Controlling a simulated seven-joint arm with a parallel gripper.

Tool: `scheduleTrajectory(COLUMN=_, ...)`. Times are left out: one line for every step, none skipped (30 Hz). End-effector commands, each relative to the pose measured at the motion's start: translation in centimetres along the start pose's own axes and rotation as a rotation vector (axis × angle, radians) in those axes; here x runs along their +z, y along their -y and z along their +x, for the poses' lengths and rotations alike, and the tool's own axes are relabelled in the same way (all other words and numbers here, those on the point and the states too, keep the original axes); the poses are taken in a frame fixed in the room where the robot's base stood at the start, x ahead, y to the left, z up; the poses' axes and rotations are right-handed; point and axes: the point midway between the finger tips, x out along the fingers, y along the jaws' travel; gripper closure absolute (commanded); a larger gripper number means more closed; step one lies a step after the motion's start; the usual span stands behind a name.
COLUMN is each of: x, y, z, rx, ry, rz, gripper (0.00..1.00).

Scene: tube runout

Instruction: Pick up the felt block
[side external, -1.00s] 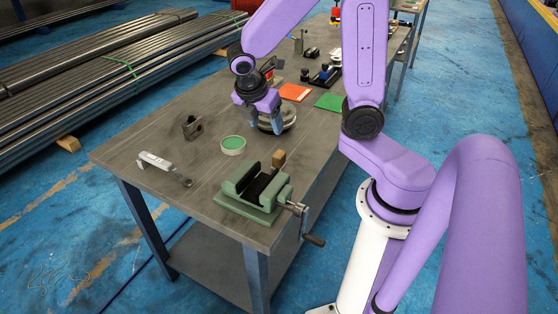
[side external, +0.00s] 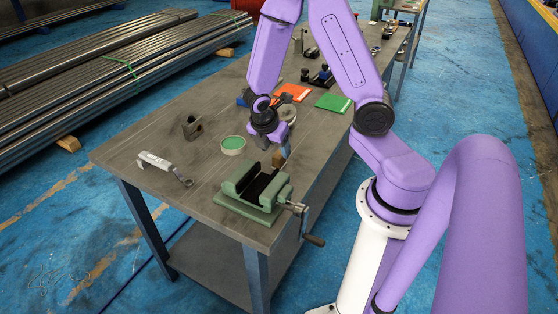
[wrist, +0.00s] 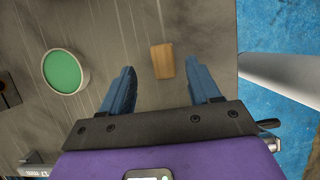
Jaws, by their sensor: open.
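The felt block appears to be the small tan block (wrist: 162,61) on the grey bench in the wrist view. In the side view the tan block (side external: 278,160) shows just behind the green vise, partly hidden by my gripper. My gripper (side external: 274,147) is over the block, pointing down. In the wrist view my gripper (wrist: 160,86) is open, with one blue finger left and one right of the block. The block shows near the fingertips, and neither finger visibly touches it. The height left between fingertips and block cannot be told.
The green vise (side external: 254,192) with its crank stands close in front of the block. A round green-topped tin (side external: 232,145) sits to the left. Orange (side external: 293,92) and green (side external: 332,102) sheets lie behind.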

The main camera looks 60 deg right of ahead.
Motion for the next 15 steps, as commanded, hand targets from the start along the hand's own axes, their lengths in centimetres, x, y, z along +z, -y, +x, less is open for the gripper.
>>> scheduleTrajectory(x=0.0, y=0.1, z=0.3, rx=-0.002, ry=0.0, rz=-0.002, gripper=0.38)
scheduleTrajectory(x=0.0, y=0.1, z=0.5, rx=-0.002, ry=0.001, rz=-0.002, gripper=0.38)
scheduleTrajectory(x=0.0, y=0.2, z=0.9, rx=-0.003, ry=0.001, rz=-0.001, gripper=0.38)
scheduleTrajectory(x=-0.1, y=0.3, z=1.2, rx=-0.005, ry=0.002, rz=-0.003, gripper=0.38)
scheduleTrajectory(x=-0.1, y=0.4, z=1.6, rx=-0.005, ry=0.002, rz=-0.003, gripper=0.38)
scheduleTrajectory(x=-0.2, y=0.4, z=2.1, rx=-0.005, ry=0.001, rz=-0.002, gripper=0.38)
scheduleTrajectory(x=-0.2, y=0.4, z=2.4, rx=-0.004, ry=0.002, rz=-0.003, gripper=0.38)
scheduleTrajectory(x=-0.2, y=0.5, z=2.8, rx=-0.005, ry=0.002, rz=-0.001, gripper=0.38)
scheduleTrajectory(x=-0.3, y=0.6, z=3.2, rx=-0.004, ry=0.001, rz=-0.002, gripper=0.38)
scheduleTrajectory(x=-0.3, y=0.5, z=3.5, rx=-0.004, ry=0.001, rz=0.0, gripper=0.38)
scheduleTrajectory(x=-0.3, y=0.5, z=3.8, rx=-0.003, ry=0.001, rz=-0.002, gripper=0.38)
scheduleTrajectory(x=-0.3, y=0.5, z=4.2, rx=-0.003, ry=0.001, rz=0.0, gripper=0.38)
scheduleTrajectory(x=-0.3, y=0.5, z=4.4, rx=-0.003, ry=0.001, rz=-0.001, gripper=0.38)
scheduleTrajectory(x=-0.3, y=0.5, z=4.6, rx=-0.002, ry=0.001, rz=-0.001, gripper=0.38)
scheduleTrajectory(x=-0.3, y=0.5, z=4.8, rx=-0.002, ry=0.001, rz=0.0, gripper=0.38)
